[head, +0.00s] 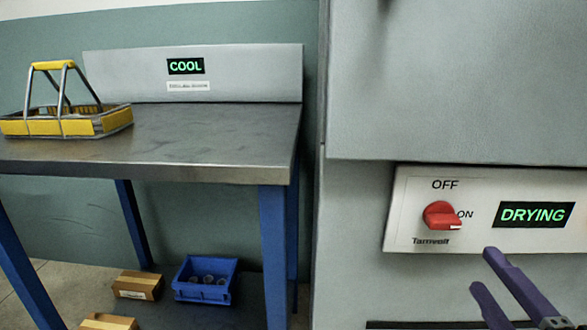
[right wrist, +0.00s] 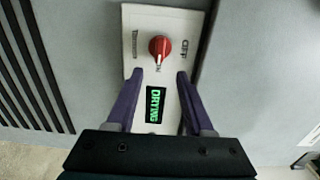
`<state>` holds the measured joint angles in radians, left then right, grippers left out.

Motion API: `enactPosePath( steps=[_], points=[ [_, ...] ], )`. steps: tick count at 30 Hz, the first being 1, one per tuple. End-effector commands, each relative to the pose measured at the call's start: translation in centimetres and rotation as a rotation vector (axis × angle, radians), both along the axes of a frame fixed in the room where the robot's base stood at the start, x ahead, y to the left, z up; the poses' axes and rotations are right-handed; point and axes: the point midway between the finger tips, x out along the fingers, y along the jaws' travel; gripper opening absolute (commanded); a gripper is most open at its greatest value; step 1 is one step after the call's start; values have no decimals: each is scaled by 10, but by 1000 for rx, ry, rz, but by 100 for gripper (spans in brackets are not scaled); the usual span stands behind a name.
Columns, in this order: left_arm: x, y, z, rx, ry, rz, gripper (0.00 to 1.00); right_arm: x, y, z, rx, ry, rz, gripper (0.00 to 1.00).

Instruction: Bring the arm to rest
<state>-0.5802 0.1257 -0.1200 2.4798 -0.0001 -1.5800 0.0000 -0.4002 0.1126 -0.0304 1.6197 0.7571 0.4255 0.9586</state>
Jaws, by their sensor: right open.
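My right gripper (head: 484,271) is open and empty at the lower right of the head view, below and right of the red rotary knob (head: 440,215). The knob sits on a white switch panel (head: 405,225) marked OFF and ON, and its white mark points right, toward ON. The panel's display (head: 533,214) reads DRYING in green. In the right wrist view, the two purple fingers (right wrist: 160,74) are spread, with the knob (right wrist: 160,48) beyond their tips and apart from them. My left gripper is not in view.
The grey machine (head: 460,80) fills the right side. A metal table (head: 200,140) with blue legs stands at left, bearing a yellow-sided basket (head: 62,125) and a COOL sign (head: 185,66). A blue bin (head: 205,280) and cardboard boxes (head: 137,285) lie below.

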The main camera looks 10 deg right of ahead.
Motion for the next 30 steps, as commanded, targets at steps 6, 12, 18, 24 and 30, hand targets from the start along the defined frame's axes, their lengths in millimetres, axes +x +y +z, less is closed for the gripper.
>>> enactPosePath(
  steps=[6,12,18,24,30],
  points=[
    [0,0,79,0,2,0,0,4,62,74,-246,188,284,52],
    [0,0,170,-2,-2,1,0,-31,119,142,-702,470,673,52],
    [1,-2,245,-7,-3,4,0,-91,118,202,-1109,750,979,52],
    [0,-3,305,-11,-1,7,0,-152,89,267,-1361,1010,1207,52],
    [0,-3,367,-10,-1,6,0,-165,82,331,-1393,1067,1254,52]
  ],
)
